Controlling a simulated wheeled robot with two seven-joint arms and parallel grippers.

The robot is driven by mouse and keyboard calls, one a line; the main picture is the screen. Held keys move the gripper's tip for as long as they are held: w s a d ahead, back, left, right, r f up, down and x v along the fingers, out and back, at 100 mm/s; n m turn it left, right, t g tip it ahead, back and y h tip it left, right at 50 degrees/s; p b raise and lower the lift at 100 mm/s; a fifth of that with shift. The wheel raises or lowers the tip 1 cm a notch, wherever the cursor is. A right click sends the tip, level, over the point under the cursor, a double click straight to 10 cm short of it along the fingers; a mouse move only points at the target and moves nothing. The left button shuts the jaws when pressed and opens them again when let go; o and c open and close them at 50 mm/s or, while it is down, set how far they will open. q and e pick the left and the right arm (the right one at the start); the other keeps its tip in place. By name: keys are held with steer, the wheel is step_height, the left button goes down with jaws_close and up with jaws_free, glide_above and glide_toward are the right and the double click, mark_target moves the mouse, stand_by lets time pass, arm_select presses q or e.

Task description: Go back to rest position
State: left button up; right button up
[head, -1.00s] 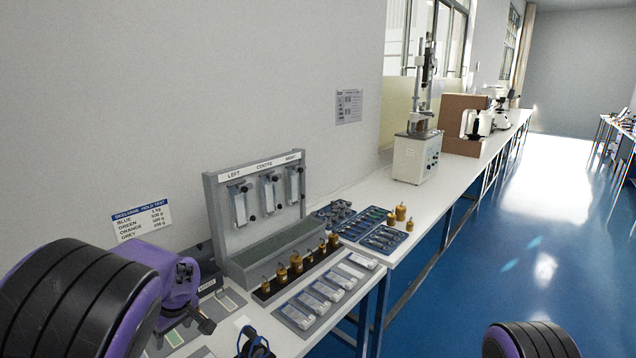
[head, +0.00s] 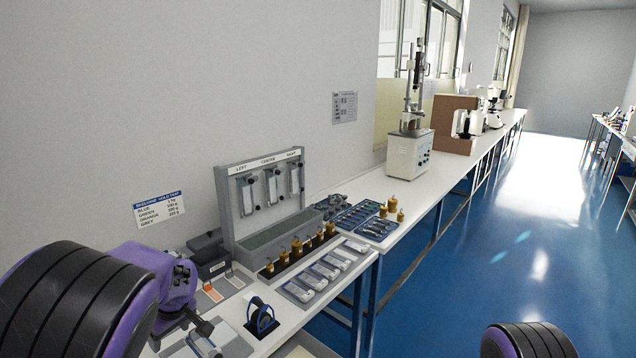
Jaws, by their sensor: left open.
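My left arm comes in from the left, a black ribbed link with a purple wrist. My left gripper (head: 194,300) is above the near left end of the white bench (head: 357,262). Its dark fingers are apart, and nothing shows between them. Part of the gripper is hidden by the arm link and wrist. My right arm shows only as a black ribbed link at the bottom right, and my right gripper is outside the picture.
A grey rack (head: 228,208) labelled left, centre and right stands on the bench. Brass weights (head: 297,247), tool trays (head: 352,217) and a blue-black object (head: 262,320) lie nearby. A tester (head: 408,155) stands farther back. Blue floor (head: 480,270) is open at right.

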arm_select(q)
steer(key=s+f+m+t+b, duration=0.3)
steer(key=s+f, duration=0.3)
steer(key=f, duration=0.5)
steer(key=s+f+m+t+b, duration=0.25)
steer(key=s+f, duration=0.35)
steer(key=f, duration=0.5)
steer(key=s+d+f+g+b, duration=0.1)
steer(key=s+f+b, duration=0.1)
steer(key=s+f, duration=0.3)
steer(key=s+f+g+b, duration=0.2)
steer(key=s+f, duration=0.3)
steer(key=s, duration=0.6)
steer(key=s+d+f+g+b, duration=0.1)
steer(key=s+f, duration=0.3)
steer(key=s, duration=0.5)
steer(key=shift+d+f+n+g+h+b, duration=0.3)
steer(key=shift+d+f+n+g+b, duration=0.1)
steer(key=shift+b, duration=0.3)
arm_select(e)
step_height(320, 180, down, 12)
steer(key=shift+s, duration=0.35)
arm_select(q)
steer(key=shift+s, duration=0.1)
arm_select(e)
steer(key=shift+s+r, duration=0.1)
